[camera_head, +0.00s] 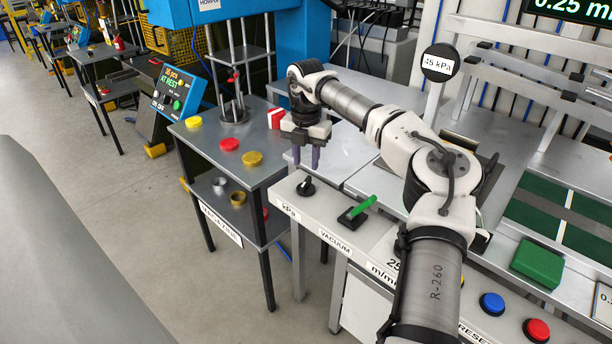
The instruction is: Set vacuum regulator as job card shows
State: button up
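The black rotary knob (306,188) with a white mark sits on the light panel ledge beside a "kPa" label (288,209). My gripper (307,160) points down just above and behind the knob, its two dark fingers apart with nothing seen between them. It does not appear to touch the knob. A green-handled lever (362,207) on a black base stands to the right, near a "VACUUM" label (335,243). A round black sign (440,63) on a post shows a kPa value, its first digit hard to read. I cannot make out a job card.
A grey side table (215,150) at left bears red and yellow round pieces. A green block (537,263), a blue button (491,303) and a red button (537,329) lie to the right. My arm hides part of the panel.

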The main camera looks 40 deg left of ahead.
aim_at(305, 181)
notch_tip(305, 181, up, 8)
jog(key=shift+f+b, duration=0.2)
jog(key=shift+b, duration=0.15)
jog(key=shift+s+f, duration=0.1)
